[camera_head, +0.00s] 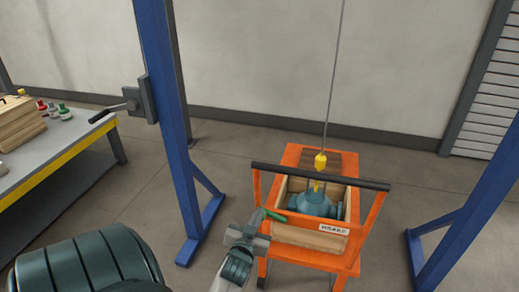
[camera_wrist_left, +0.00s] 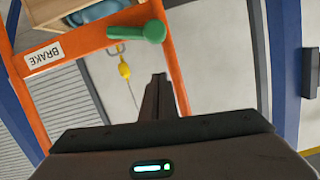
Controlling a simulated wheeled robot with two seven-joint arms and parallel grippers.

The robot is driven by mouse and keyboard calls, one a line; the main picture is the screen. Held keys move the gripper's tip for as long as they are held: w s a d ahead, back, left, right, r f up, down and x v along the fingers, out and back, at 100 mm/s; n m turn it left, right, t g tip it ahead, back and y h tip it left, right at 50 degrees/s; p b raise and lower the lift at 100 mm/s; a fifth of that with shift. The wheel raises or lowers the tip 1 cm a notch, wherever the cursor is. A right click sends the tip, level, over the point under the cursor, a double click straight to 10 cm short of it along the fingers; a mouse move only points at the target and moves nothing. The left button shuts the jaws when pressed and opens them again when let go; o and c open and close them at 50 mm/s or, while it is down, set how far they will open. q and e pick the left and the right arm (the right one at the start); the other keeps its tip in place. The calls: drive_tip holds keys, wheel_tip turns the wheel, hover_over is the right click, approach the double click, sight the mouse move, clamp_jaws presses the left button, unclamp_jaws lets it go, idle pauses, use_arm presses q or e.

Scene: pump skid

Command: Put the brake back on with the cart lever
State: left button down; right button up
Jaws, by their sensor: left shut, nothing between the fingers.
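The orange cart (camera_head: 350,240) stands between two blue posts and has a dark push bar across its top. Its green lever (camera_head: 274,215) sticks out at the cart's near left corner, left of the white BRAKE label (camera_head: 334,229). In the left wrist view the green lever (camera_wrist_left: 137,31) ends in a round knob on the orange frame, near the BRAKE label (camera_wrist_left: 43,54). My left gripper (camera_head: 257,218) is shut and empty, just beside the lever. In the left wrist view its fingertips (camera_wrist_left: 159,78) are together below the lever, apart from it in the picture. My right gripper is not in view.
A blue-grey pump (camera_head: 315,203) sits in the cart's wooden crate, under a yellow hook (camera_head: 320,161) on a cable. A blue post (camera_head: 170,110) with a crank rises left of the cart. A workbench (camera_head: 65,150) stands at far left. The floor right of the cart is clear.

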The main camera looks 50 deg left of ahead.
use_arm(q)
drive_tip(key=v, duration=0.6)
drive_tip(key=shift+s+b, duration=0.2)
drive_tip(key=shift+b, duration=0.25)
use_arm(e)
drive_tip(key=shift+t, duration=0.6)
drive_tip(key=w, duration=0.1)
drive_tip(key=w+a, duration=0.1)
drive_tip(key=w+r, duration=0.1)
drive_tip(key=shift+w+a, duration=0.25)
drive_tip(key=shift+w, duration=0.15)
use_arm(q)
drive_tip(key=shift+d, duration=0.15)
